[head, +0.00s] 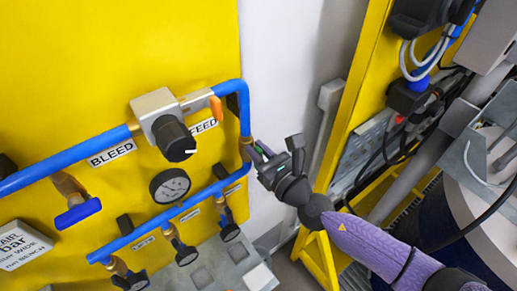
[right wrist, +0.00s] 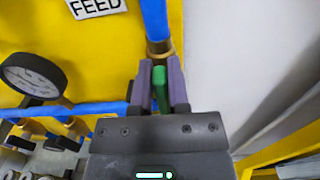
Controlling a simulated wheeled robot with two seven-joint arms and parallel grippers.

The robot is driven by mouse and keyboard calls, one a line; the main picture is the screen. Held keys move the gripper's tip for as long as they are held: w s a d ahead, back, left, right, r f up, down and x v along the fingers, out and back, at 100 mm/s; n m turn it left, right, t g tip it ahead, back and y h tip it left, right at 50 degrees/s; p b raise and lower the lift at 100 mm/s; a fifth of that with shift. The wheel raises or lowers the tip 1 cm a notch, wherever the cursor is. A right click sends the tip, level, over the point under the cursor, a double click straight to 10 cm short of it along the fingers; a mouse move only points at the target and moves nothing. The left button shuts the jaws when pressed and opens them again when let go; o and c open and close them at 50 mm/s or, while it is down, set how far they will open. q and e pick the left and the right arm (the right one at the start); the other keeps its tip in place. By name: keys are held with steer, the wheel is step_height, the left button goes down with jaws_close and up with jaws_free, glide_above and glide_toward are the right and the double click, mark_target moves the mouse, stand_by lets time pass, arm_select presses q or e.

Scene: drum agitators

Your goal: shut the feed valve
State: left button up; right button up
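The FEED label (head: 203,126) is on the yellow panel, beside the blue pipe. Right of it, a brass valve (head: 247,148) sits on the downward run of pipe; it also shows in the right wrist view (right wrist: 160,52). Its green lever (right wrist: 160,88) lies between the two purple fingers of my right gripper (head: 262,154), with no clear gap on either side. The lever points down along the pipe line in the wrist view. The lever is mostly hidden by the fingers in the head view. My left gripper is in neither view.
A regulator with a black knob (head: 174,138) and an orange piece (head: 216,108) sits left of the valve. Below are a gauge (head: 170,186), a blue-handled BLEED valve (head: 78,212) and several small valves. A yellow frame (head: 350,110) stands right.

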jaws_close()
steer(key=shift+d+m, duration=0.1)
steer(key=shift+m, duration=0.2)
steer(key=m, duration=0.1)
steer(key=m+b, duration=0.1)
steer(key=m, duration=0.1)
steer(key=shift+w+d+f, duration=0.1)
steer(key=shift+w+d, duration=0.15)
steer(key=m, duration=0.4)
steer(key=d+f+m+b, duration=0.1)
steer(key=m, duration=0.4)
steer(key=w+f+m, duration=0.1)
steer(key=m, duration=0.4)
steer(key=shift+d+f, duration=0.2)
steer(key=shift+d, duration=0.05)
steer(key=shift+m, duration=0.3)
steer(key=shift+f, duration=0.1)
